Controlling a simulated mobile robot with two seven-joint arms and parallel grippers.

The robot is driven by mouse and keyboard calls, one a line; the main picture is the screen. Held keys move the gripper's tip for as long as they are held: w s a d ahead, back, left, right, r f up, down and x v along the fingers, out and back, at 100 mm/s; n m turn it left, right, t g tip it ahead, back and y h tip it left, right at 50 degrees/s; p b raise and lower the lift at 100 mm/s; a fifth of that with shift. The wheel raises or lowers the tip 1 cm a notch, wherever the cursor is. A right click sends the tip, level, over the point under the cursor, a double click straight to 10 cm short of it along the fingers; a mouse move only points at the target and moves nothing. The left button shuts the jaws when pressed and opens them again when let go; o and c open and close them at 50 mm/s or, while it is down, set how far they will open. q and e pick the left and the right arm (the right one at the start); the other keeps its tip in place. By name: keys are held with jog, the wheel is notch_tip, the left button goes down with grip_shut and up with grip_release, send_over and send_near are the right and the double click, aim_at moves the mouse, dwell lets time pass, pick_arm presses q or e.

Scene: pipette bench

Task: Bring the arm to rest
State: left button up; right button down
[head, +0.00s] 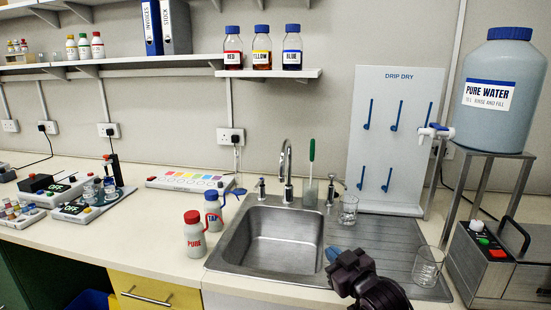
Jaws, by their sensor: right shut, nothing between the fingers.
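My right gripper (335,257) comes in from the bottom edge, over the right rim of the steel sink (271,243) and the near edge of the ribbed drainboard (385,250). It is shut and empty, with a bluish part showing at its tip. My left gripper is not in view.
A beaker (428,266) stands on the drainboard right of my gripper, and another glass (348,209) stands behind it. The PURE bottle (194,236) and TAP bottle (213,211) stand left of the sink. A water tank (497,95) on a stand and a red-buttoned device (484,255) are at right.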

jog(key=s+d+f+m+g+h, duration=0.1)
jog(key=s+d+f, duration=0.3)
jog(key=s+f, duration=0.4)
jog(key=s+d+f+m+g+h, duration=0.1)
jog(key=s+d+f+m+h, duration=0.2)
jog(key=s, duration=1)
jog(key=s+d+f+m+g+h, duration=0.2)
jog(key=s+d+f+h, duration=0.1)
jog(key=s+d+f, duration=0.4)
jog(key=s+f, duration=0.3)
jog(key=f, duration=0.3)
jog(key=shift+s+f+m, duration=0.2)
jog(key=shift+s+m, duration=0.1)
